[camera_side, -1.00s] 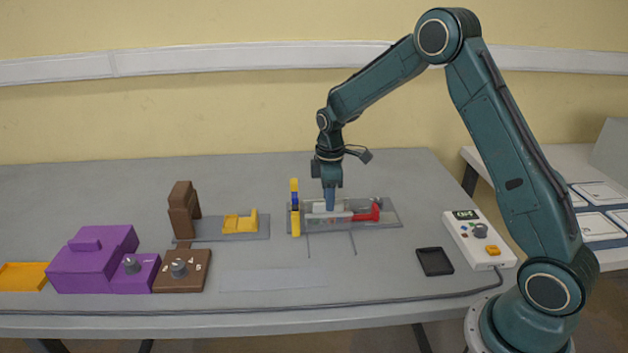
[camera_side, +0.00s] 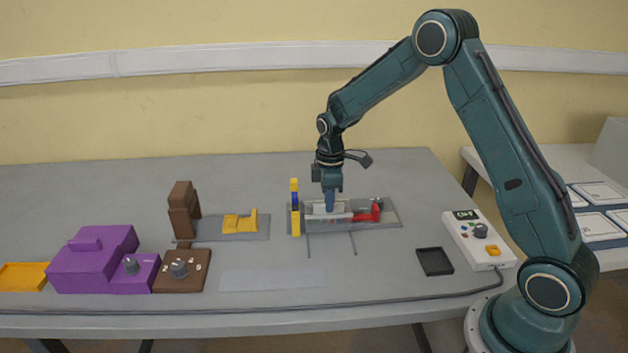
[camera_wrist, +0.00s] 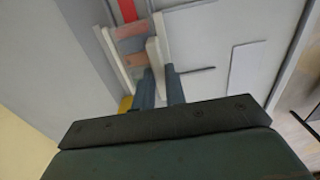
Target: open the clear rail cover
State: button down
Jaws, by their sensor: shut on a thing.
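The rail fixture sits on a grey base plate (camera_side: 388,219) near the middle of the table, with a red part (camera_side: 368,214) at its right and a whitish block (camera_side: 317,211) at its left. The clear cover is hard to make out; a faint see-through panel seems to stand over the fixture. My gripper (camera_side: 330,205) points straight down at the fixture's left-middle part. In the wrist view its two fingers (camera_wrist: 160,88) are close together at a pale upright edge (camera_wrist: 155,55), which I take to be the cover's. The fingertips' contact is partly hidden.
A blue and yellow post (camera_side: 295,207) stands just left of the fixture. Two thin dark rods or lines lie in front. A black tray (camera_side: 434,261) and a white control box (camera_side: 479,239) are at right. Brown and purple boxes (camera_side: 100,260) are at left.

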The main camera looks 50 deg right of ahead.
jog(key=s+a, duration=0.5)
jog(key=shift+s+a, duration=0.25)
jog(key=shift+a, duration=0.05)
jog(key=c, duration=1.4)
grip_release()
jog(key=shift+c, duration=0.2)
jog(key=shift+r, duration=0.1)
notch_tip(320, 180, up, 14)
